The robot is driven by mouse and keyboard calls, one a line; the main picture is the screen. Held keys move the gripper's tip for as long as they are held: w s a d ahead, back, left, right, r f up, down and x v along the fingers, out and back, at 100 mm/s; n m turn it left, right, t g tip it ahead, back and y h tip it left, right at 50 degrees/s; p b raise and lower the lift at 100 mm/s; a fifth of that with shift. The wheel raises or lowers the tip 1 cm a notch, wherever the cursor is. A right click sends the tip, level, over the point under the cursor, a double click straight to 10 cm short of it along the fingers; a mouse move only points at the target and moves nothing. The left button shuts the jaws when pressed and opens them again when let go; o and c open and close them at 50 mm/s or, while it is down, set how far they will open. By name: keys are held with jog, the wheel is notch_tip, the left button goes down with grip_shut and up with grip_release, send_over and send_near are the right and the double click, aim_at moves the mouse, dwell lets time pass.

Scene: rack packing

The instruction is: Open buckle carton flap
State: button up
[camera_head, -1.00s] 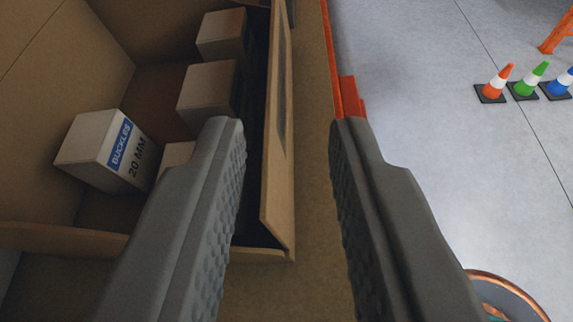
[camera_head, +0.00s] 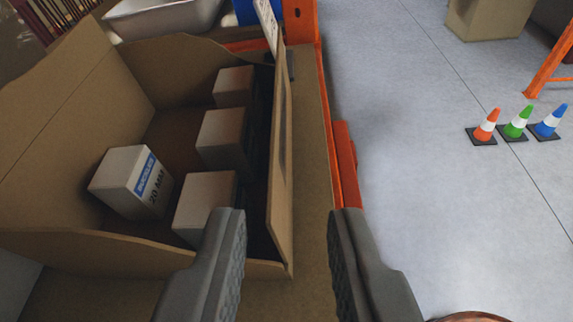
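The buckle carton (camera_head: 75,253) is a large brown cardboard box on the left. Several small boxes lie inside it; one small box (camera_head: 131,182) has a blue "BUCKLES" label and "20 MM" print. A tan flap (camera_head: 281,165) stands roughly upright along the carton's right side, with a dark gap between it and the small boxes. My gripper (camera_head: 285,212) is open and empty. Its left finger is over the carton's front right corner and its right finger is to the right of the flap, so the flap's near end shows between them. I cannot tell whether either finger touches it.
The carton stands on a brown shelf board (camera_head: 308,150) with an orange rack beam (camera_head: 343,165) along its right edge. A pale tray (camera_head: 163,17) is behind. Orange, green and blue cones (camera_head: 517,122) stand on the open grey floor to the right.

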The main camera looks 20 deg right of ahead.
jog(key=w+d+f+n+y, duration=0.35)
jog(key=d+f, duration=0.35)
jog(key=d, duration=0.3)
jog(key=w+d+f+n+y, duration=0.2)
jog(key=d+f+n, duration=0.2)
jog(key=d+f, duration=0.45)
jog(key=s+d+f+t, duration=0.2)
jog(key=s+d+f, duration=0.5)
jog(key=d+f, duration=0.2)
jog(key=s+d+f+t, duration=0.3)
jog(key=s+d+f, duration=0.4)
jog(key=d+f, duration=0.3)
notch_tip(320, 180, down, 4)
jog(key=shift+s+d+r+y, duration=0.2)
jog(key=shift+d+r+y, duration=0.05)
jog(key=shift+d+y, duration=0.1)
jog(key=shift+m, duration=0.25)
